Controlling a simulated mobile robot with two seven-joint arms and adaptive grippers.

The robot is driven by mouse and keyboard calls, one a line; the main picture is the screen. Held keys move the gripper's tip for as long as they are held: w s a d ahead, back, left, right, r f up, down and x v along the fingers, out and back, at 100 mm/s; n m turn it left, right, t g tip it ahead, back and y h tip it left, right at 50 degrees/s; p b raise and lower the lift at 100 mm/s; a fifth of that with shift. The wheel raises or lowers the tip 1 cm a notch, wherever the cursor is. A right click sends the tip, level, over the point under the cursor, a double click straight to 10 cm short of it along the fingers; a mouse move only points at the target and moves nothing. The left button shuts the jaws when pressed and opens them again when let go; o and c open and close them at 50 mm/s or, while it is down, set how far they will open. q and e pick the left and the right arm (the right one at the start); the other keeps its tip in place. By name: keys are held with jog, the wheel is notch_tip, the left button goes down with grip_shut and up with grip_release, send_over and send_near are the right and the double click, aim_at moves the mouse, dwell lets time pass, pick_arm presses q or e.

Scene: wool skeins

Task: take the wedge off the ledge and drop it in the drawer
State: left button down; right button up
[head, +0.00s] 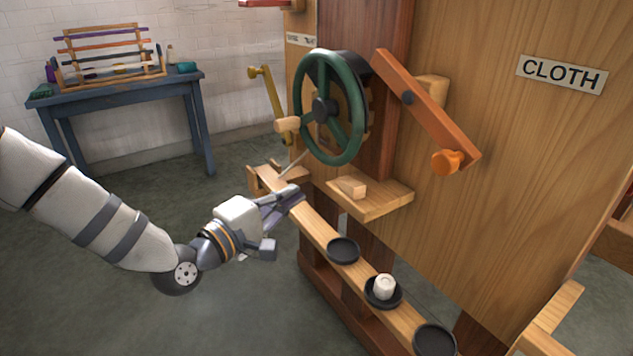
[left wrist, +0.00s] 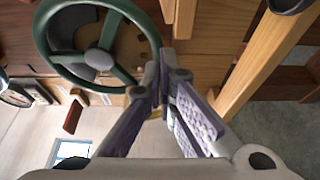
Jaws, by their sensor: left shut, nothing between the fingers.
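A small pale wooden wedge (head: 352,188) lies on the wooden ledge (head: 388,204), which juts from the tall wooden frame below the green wheel. My left gripper (head: 296,193) is to the left of the ledge, apart from the wedge, with its fingers shut and empty. In the left wrist view the fingertips (left wrist: 163,65) meet near the wheel; I cannot make out the wedge there. I cannot clearly pick out the drawer. My right gripper is not in view.
The green wheel (head: 327,110) stands above the ledge, with an orange lever (head: 425,105) to its right. Below runs a wooden rail (head: 318,225) with black dishes, one holding a white candle-like piece (head: 384,285). A blue table (head: 125,88) stands at the back left.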

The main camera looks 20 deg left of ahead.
aim_at(341, 181)
pick_arm(q)
jog(key=b+x, duration=0.1)
jog(key=x, duration=0.9)
jog(key=shift+d, duration=0.1)
jog(key=s+d+p, duration=0.1)
jog(key=d, duration=0.1)
jog(key=s+d, duration=0.1)
jog(key=s, duration=0.1)
jog(key=shift+d+p, duration=0.35)
jog(key=shift+d, duration=0.05)
jog(key=shift+s+f, duration=0.1)
jog(key=shift+s, duration=0.05)
